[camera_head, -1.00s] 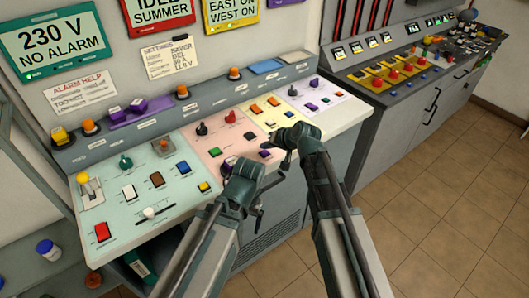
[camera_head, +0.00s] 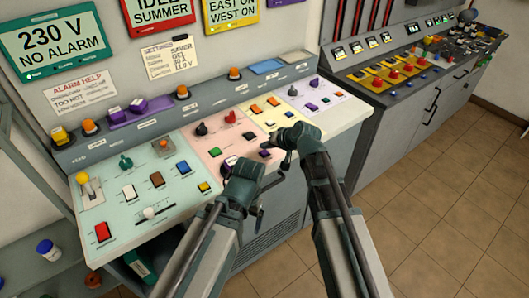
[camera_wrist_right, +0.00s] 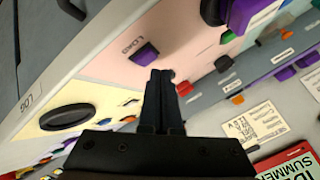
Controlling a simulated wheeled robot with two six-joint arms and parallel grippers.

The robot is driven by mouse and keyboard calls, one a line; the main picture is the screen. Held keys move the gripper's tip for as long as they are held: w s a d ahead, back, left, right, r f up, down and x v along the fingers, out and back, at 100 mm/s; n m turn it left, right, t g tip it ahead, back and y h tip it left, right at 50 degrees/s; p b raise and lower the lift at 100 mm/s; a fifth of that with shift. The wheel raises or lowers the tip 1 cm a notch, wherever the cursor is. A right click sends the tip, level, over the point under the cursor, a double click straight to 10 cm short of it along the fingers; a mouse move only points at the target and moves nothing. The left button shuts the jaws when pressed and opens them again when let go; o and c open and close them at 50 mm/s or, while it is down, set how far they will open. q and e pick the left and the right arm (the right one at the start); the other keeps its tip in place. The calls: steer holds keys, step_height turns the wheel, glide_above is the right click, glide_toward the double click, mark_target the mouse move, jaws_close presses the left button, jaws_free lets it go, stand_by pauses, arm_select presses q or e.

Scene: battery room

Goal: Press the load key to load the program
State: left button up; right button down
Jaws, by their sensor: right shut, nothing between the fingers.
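The load key is a small purple key (camera_wrist_right: 146,54) beside a label that reads LOAD in the right wrist view. It is on the pink panel near its edge. In the head view a purple key (camera_head: 265,153) shows just below my right gripper (camera_head: 273,147). In the right wrist view my right gripper (camera_wrist_right: 162,74) is shut and empty, its tips close to the load key. I cannot tell whether they touch it. My left gripper (camera_head: 243,170) is over the front of the pink panel; its fingers are not clear.
The sloping console (camera_head: 120,215) carries several other keys, knobs and switches close around. A red knob (camera_head: 230,117) and a dark knob (camera_head: 202,129) stand on the pink panel. A settings note (camera_head: 169,58) hangs on the wall behind. Tiled floor (camera_head: 430,210) is clear at right.

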mark_target(266, 154)
steer(key=shift+f, duration=0.15)
steer(key=shift+f+b, duration=0.25)
steer(key=shift+b, duration=0.2)
steer(key=shift+f+b, duration=0.45)
steer(key=shift+f, duration=0.05)
stand_by(0.6)
steer(key=shift+r, duration=0.15)
steer(key=shift+r+p, duration=0.75)
steer(key=shift+p, duration=0.15)
steer(key=shift+r, duration=0.1)
step_height(266, 154, up, 5)
steer(key=p, duration=0.5)
